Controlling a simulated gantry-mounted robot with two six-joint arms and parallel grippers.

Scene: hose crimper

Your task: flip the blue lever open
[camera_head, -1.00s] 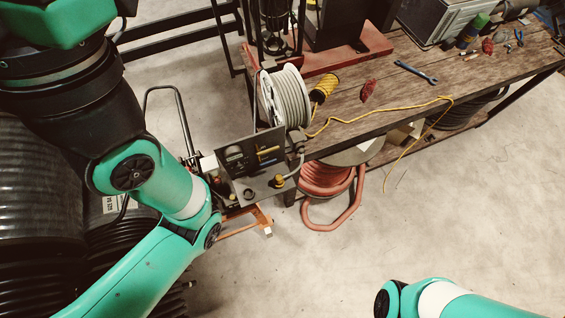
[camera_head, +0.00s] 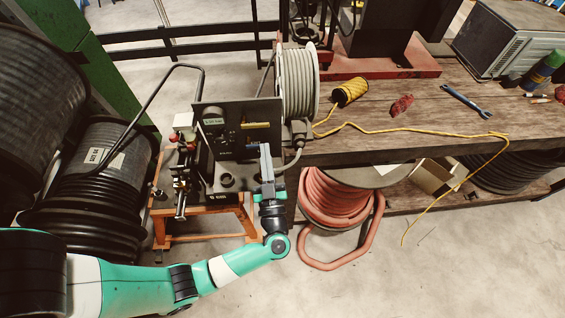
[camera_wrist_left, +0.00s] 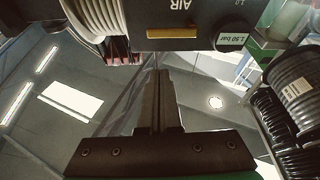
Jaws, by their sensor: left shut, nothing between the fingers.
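The crimper (camera_head: 242,152) is a black panelled machine on an orange stand, left of the workbench. I cannot make out a blue lever in either view. My left gripper (camera_head: 265,150) points up in front of the right part of the panel, its fingers together and empty. In the left wrist view the fingers (camera_wrist_left: 161,78) are shut below the panel, which appears upside down with "AIR" lettering, a yellow bar (camera_wrist_left: 172,32) and a round "1.50 bar" display (camera_wrist_left: 232,41). I cannot tell whether the fingertips touch the panel. My right gripper is not in view.
A grey hose reel (camera_head: 301,85) stands on the wooden workbench (camera_head: 385,115) right of the panel. Large black hose drums (camera_head: 95,160) stand at left. The floor at front right is clear.

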